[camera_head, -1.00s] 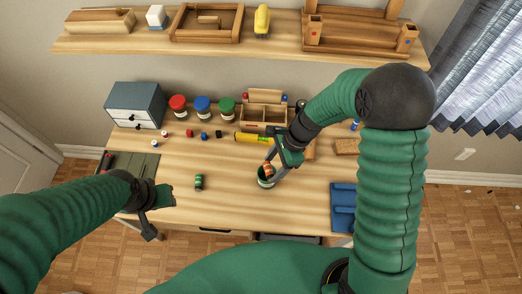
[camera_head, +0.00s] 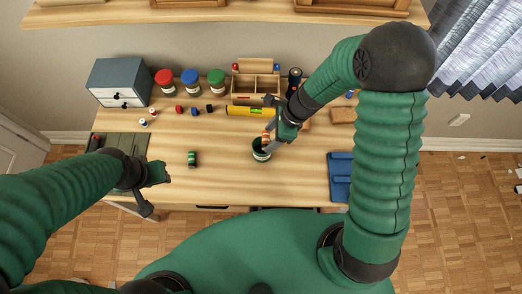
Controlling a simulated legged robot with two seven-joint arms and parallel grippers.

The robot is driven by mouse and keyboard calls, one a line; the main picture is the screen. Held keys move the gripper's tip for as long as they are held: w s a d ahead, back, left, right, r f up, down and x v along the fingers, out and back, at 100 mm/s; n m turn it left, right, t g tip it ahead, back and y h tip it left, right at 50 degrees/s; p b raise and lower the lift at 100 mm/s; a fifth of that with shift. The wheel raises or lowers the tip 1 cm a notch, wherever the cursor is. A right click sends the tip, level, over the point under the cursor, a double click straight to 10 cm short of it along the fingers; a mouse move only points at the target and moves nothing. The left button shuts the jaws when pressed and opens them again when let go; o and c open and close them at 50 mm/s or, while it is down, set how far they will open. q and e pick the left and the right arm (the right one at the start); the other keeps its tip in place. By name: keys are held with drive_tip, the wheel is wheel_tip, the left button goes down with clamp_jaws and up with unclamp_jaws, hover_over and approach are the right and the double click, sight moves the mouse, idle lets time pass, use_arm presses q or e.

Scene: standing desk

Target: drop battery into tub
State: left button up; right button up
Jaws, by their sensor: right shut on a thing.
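The tub (camera_head: 261,155) is a small dark green container with a pale label, standing open-topped near the front middle of the desk. My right gripper (camera_head: 268,142) is shut on an orange-and-dark battery (camera_head: 265,137), held upright at the tub's mouth. Whether the battery's lower end is inside the rim or touches the tub is hard to tell. A green-and-black battery-like cylinder (camera_head: 192,159) stands on the desk left of the tub. My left gripper (camera_head: 166,172) is over the desk's front left, apart from these things; its jaw opening is unclear.
A blue-grey drawer box (camera_head: 120,82) and jars with red (camera_head: 165,76), blue and green lids line the back. A wooden organizer (camera_head: 255,88) stands behind a yellow level (camera_head: 248,111). A blue tray (camera_head: 341,178) lies at right. The desk around the tub is mostly clear.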

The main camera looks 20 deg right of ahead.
drive_tip(key=o, duration=1.5)
drive_tip(key=shift+d, duration=0.15)
use_arm(q)
drive_tip(key=shift+d, duration=0.3)
use_arm(e)
drive_tip(key=shift+d, duration=0.15)
use_arm(q)
wheel_tip(320, 180, up, 2)
drive_tip(key=shift+a+r+p, duration=0.1)
drive_tip(key=shift+p, duration=0.9)
use_arm(e)
drive_tip(key=v, duration=1.6)
drive_tip(key=shift+d+r, duration=0.25)
